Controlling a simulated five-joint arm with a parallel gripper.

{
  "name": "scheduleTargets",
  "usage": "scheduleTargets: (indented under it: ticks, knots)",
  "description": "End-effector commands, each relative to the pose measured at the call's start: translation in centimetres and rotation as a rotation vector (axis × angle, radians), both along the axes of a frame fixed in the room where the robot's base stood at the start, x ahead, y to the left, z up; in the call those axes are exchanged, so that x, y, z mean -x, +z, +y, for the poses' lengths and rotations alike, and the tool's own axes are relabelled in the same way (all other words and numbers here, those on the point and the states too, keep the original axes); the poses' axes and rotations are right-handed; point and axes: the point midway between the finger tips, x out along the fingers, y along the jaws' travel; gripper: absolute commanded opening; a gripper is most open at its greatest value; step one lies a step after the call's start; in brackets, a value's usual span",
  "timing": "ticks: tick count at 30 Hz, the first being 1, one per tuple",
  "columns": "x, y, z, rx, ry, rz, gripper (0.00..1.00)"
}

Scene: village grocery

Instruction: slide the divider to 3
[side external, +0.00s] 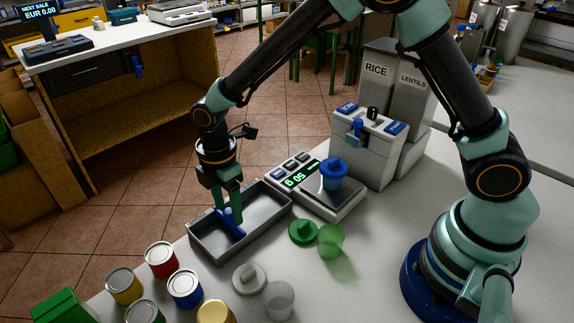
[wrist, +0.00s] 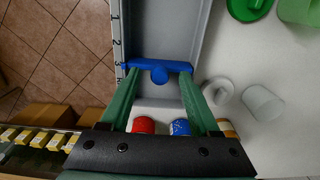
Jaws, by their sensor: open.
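The blue divider (wrist: 145,66) lies across the grey tray (wrist: 203,30), with a round knob at its middle. It also shows in the side view (side external: 232,228), towards the near left part of the tray (side external: 270,222). In the wrist view its left end is near the figure 3 on the tray's numbered edge (wrist: 117,40), slightly below it. My gripper (wrist: 158,82) is open, with its green fingers apart on either side of the knob. In the side view my gripper (side external: 231,208) reaches down into the tray at the divider. Whether the fingers touch it I cannot tell.
Several cans, including a red one (side external: 161,260) and a blue one (side external: 185,288), stand close to the tray's near end. A scale (side external: 330,205) with a blue cup stands behind the tray.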

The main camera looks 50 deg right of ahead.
Motion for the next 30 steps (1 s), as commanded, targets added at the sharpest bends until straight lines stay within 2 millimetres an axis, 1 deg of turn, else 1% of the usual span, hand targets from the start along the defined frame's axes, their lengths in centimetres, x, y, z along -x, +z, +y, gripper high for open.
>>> scheduleTargets:
  ticks: [1, 6, 18, 22, 30]
  knots:
    - [-0.1, 0.6, 0.0, -0.002, 0.0, -0.004, 0.62]
    - [-0.1, 2.1, 0.0, -0.002, 0.0, -0.004, 0.62]
    - [-0.1, 5.6, 0.0, -0.001, 0.0, -0.003, 0.62]
    - [0.0, 6.0, 0.0, -0.001, 0.0, -0.001, 0.62]
    - [0.0, 6.1, 0.0, -0.001, -0.001, -0.002, 0.62]
